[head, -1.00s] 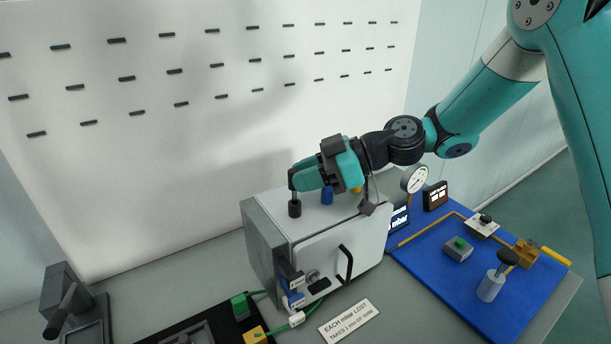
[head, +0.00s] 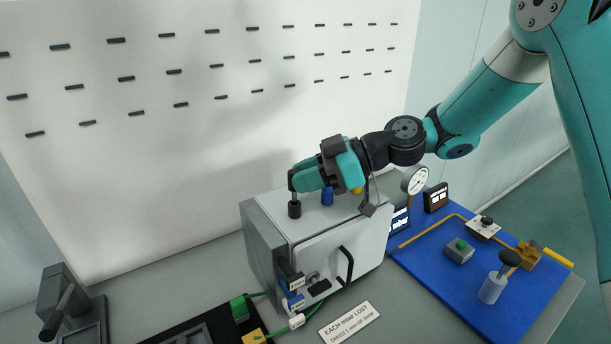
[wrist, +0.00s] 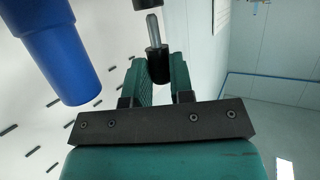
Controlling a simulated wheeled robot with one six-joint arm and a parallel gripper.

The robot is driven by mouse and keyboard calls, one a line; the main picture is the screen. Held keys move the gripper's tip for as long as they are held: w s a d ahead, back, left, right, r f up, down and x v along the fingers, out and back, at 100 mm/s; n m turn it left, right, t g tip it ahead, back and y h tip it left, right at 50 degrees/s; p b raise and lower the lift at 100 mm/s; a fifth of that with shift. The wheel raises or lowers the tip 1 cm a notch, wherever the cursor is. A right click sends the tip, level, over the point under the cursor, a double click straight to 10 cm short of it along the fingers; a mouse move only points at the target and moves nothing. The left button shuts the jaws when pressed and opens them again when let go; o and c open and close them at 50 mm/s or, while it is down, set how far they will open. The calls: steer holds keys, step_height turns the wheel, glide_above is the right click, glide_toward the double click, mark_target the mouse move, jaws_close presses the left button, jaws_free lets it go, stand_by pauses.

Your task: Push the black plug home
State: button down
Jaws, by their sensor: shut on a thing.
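The black plug (head: 292,180) stands upright above the top of the grey-and-white box (head: 335,262). A pale stem runs down from its black head to a black collar (head: 294,210) on the box top. I cannot tell how deep the stem sits in the collar. My gripper (head: 297,178) reaches in from the right, its teal fingers shut on the plug's head. In the wrist view the black head (wrist: 157,63) is between my fingers (wrist: 161,78), with the stem pointing up the picture, its far end close to a black part.
A blue stepped cylinder (head: 327,197) stands on the box top close to my fingers. It looms large in the wrist view (wrist: 55,50). A gauge (head: 415,180) and a blue board (head: 480,300) are to the right. A slotted white panel (head: 200,130) stands behind.

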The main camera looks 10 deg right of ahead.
steer(key=shift+f+b, duration=0.7)
steer(key=shift+b, duration=0.05)
steer(key=c, duration=1.2)
jaws_free()
steer(key=shift+c, duration=0.2)
steer(key=shift+f, duration=0.15)
steer(key=o, duration=0.6)
steer(key=shift+s, duration=0.1)
steer(key=shift+c, duration=0.2)
steer(key=shift+d, duration=0.1)
steer(key=p+v, duration=0.2)
steer(key=v, duration=1.5)
steer(key=shift+r, duration=0.45)
